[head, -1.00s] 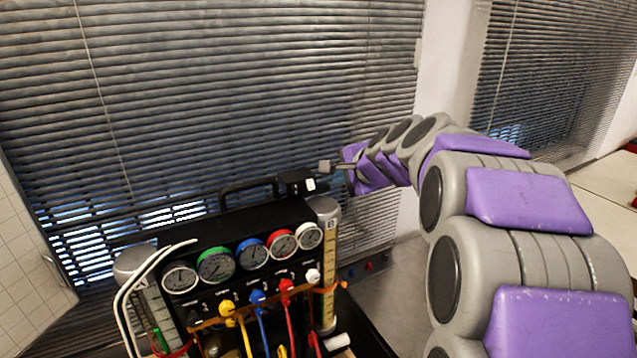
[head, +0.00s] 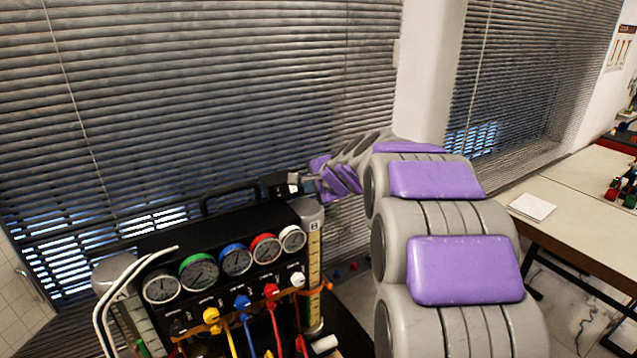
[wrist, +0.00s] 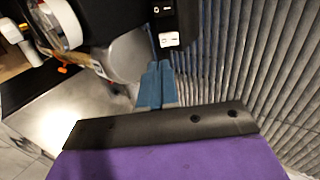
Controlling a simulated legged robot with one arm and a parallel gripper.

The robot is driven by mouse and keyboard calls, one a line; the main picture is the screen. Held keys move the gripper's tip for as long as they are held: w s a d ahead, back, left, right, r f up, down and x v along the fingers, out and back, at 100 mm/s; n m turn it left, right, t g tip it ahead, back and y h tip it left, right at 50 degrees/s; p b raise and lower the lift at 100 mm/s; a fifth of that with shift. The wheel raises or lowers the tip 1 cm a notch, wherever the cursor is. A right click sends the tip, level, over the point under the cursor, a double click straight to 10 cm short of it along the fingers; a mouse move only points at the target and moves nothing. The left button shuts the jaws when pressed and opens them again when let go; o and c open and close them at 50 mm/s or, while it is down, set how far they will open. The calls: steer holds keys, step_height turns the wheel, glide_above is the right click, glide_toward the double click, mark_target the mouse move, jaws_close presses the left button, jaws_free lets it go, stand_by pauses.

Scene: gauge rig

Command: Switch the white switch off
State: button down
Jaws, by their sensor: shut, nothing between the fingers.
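The white switch (wrist: 169,39) sits on a black box at the top centre of the wrist view, below a black switch (wrist: 162,9). In the head view the white switch (head: 293,188) shows small at the right end of the switch box (head: 274,186), on top of the gauge rig (head: 220,228). My gripper (wrist: 158,66) is shut and empty, its blue-grey fingers pointing at the white switch from just below it in the wrist view. In the head view my gripper (head: 298,179) is right at the switch box; I cannot tell whether it touches. Which way the switch is tipped is unclear.
Window blinds (head: 200,90) stand close behind the rig. A black carry handle (head: 228,197) is left of the switch box. Gauges, coloured valves and hoses cover the rig's front. A table (head: 570,205) with a paper on it stands at the right.

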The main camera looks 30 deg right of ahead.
mark_target(296, 192)
steer(key=x, duration=0.6)
steer(key=shift+w+a+f, duration=0.2)
steer(key=shift+w+a, duration=0.05)
steer(key=shift+w, duration=0.05)
